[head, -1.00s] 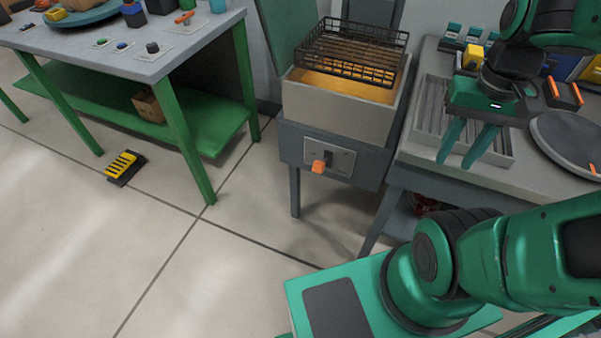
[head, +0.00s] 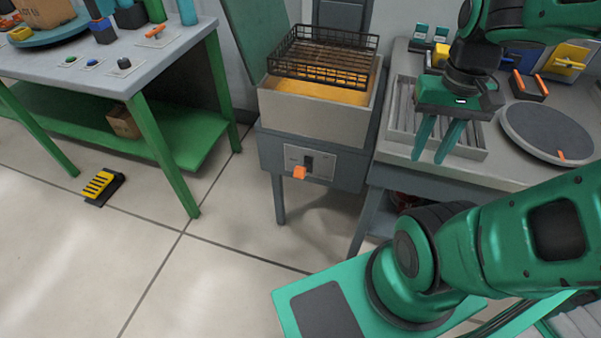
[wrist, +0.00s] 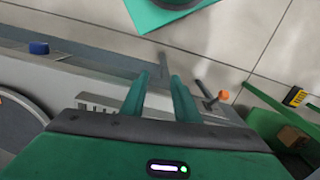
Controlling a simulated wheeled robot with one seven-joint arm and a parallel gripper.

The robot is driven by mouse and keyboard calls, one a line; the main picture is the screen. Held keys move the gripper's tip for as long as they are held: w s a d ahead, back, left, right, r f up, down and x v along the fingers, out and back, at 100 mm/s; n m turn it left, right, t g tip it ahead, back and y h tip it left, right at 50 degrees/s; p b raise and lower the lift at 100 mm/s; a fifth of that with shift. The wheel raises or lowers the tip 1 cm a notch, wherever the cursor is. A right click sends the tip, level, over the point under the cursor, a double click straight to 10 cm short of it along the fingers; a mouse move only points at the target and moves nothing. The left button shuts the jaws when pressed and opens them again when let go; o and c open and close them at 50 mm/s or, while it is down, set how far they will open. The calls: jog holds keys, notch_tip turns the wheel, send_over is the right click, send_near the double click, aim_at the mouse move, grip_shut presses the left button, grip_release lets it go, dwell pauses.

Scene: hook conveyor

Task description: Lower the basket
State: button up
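The basket (head: 325,56) is a black wire basket raised above a grey tank (head: 318,118) with orange-yellow liquid inside. An orange lever or knob (head: 300,172) sits on the panel at the tank stand's front, beside a small dark switch (head: 309,162). The orange knob also shows in the wrist view (wrist: 223,95). My gripper (head: 436,157) is to the right of the tank, above the grey ribbed tray, fingers pointing down. Its two green fingers show in the wrist view (wrist: 160,85) with a gap between them and nothing held.
The ribbed tray (head: 478,154) and a round dark plate (head: 549,132) lie on the right bench. A green-legged table (head: 175,40) stands at left, with a yellow-and-black pedal (head: 99,187) on the floor. The floor before the tank is clear.

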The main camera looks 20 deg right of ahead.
jog(key=shift+s+r, duration=0.25)
jog(key=shift+s, duration=0.2)
jog(key=c, duration=0.5)
jog(key=shift+w+r, duration=0.15)
jog(key=shift+w, duration=0.1)
grip_shut()
jog(key=shift+h, duration=0.5)
jog(key=w, duration=0.6)
jog(key=w+a, duration=0.1)
jog(key=w, duration=0.2)
jog(key=shift+w+f, duration=0.15)
jog(key=shift+f, duration=0.2)
jog(key=w+a+f, duration=0.4)
jog(key=w+a, duration=0.3)
jog(key=w, duration=0.2)
jog(key=w+a+f+m, duration=0.1)
jog(key=w+a+f, duration=0.4)
jog(key=w, duration=0.5)
jog(key=shift+w+a+m+t+y, duration=0.2)
jog(key=shift+a+m+t+y, duration=0.1)
jog(key=shift+a, duration=0.95)
jog(key=shift+f, duration=0.1)
